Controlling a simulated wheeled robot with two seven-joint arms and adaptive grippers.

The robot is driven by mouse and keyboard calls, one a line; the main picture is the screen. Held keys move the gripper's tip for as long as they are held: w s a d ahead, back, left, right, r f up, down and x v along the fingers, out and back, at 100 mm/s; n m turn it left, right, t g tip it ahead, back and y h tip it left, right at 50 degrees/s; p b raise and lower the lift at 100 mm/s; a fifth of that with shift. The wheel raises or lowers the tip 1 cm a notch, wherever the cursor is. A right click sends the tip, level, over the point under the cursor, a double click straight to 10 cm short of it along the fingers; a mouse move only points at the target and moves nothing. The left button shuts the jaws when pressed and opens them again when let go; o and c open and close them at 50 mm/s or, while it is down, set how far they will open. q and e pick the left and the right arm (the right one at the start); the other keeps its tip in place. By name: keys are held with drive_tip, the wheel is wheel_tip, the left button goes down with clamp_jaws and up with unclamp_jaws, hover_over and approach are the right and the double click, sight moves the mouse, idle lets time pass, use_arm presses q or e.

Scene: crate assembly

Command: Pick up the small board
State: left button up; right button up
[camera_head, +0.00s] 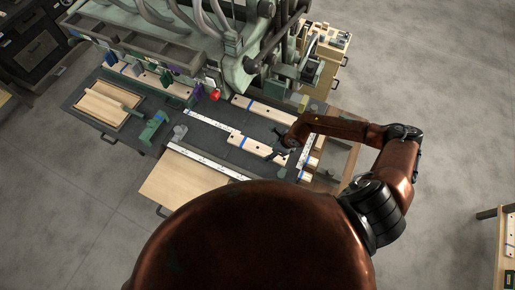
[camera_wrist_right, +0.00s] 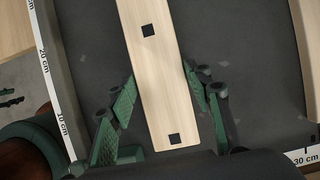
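A pale wooden board (camera_wrist_right: 155,75) with dark square marks lies on the dark work mat in the right wrist view. Its near end lies between the two green fingers of my right gripper (camera_wrist_right: 160,82), with a gap on each side. The fingers are open and do not visibly touch it. In the head view my right gripper (camera_head: 284,146) is over the right part of the table, at the right end of a pale board (camera_head: 250,146) with a blue band. The gripper hides part of that end. My left gripper is not in view.
Another banded board (camera_head: 262,110) lies farther back, and short pale pieces (camera_head: 311,162) lie to the right. White rulers (camera_head: 205,164) edge the dark mat. A wooden tray (camera_head: 107,105) stands at left. A green machine (camera_head: 225,50) with a red knob stands behind.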

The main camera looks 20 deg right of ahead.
drive_tip(key=c, duration=0.8)
drive_tip(key=shift+o, duration=0.2)
